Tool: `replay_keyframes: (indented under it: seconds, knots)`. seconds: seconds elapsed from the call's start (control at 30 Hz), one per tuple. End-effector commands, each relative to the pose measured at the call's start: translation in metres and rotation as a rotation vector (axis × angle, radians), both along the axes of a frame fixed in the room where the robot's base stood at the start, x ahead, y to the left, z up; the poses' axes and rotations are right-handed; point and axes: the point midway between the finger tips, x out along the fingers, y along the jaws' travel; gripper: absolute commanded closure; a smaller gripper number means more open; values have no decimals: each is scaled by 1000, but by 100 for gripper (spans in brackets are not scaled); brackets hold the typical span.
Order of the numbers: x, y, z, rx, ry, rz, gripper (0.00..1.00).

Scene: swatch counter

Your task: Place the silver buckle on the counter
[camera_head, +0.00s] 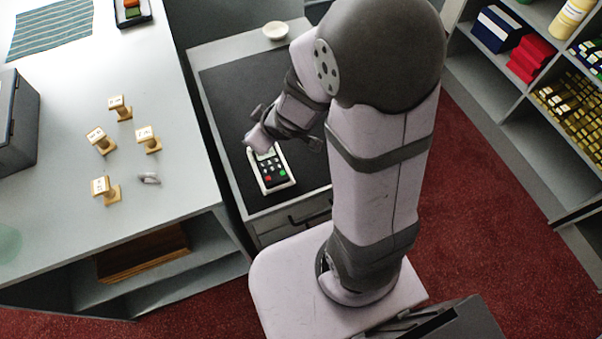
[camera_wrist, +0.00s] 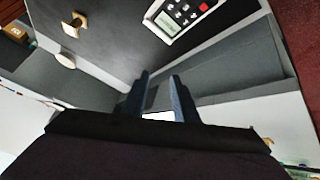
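A small silver-grey piece (camera_head: 149,178) lies on the pale counter (camera_head: 60,215) at the left in the head view, beside the wooden stands. It looks like the buckle, but it is too small to be sure. My gripper (camera_wrist: 160,75) shows two bluish fingers with a gap between them in the wrist view. I see nothing held between the fingertips. In the head view my gripper is above the dark-topped cabinet (camera_head: 225,95), close to the card terminal and well to the right of the silver-grey piece. My arm hides part of the cabinet top.
Several wooden stands with tags (camera_head: 148,139) stand on the pale counter, with a dark box (camera_head: 15,120) at left. The card terminal (camera_head: 271,170) lies on the cabinet, and a small pale dish (camera_head: 276,30) stands behind. A wooden stand (camera_wrist: 75,22) shows in the wrist view.

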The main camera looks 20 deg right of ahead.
Motion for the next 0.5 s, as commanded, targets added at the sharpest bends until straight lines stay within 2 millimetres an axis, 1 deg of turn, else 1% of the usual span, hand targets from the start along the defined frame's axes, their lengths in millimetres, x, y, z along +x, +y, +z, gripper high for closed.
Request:
replay_keyframes:
  seconds: [0.03,0.1,0.17,0.2,0.3,0.4,0.5]
  knots:
    - [-9,-18,2,-30,45,-82,73]
    - [-28,-40,1,-59,133,-197,73]
    - [-49,-53,1,-70,214,-287,73]
    - [-64,-59,1,-70,269,-339,73]
    - [-99,-63,3,-55,400,-445,73]
    - [-130,-59,7,-27,510,-513,73]
    - [-151,-52,10,-2,591,-553,73]
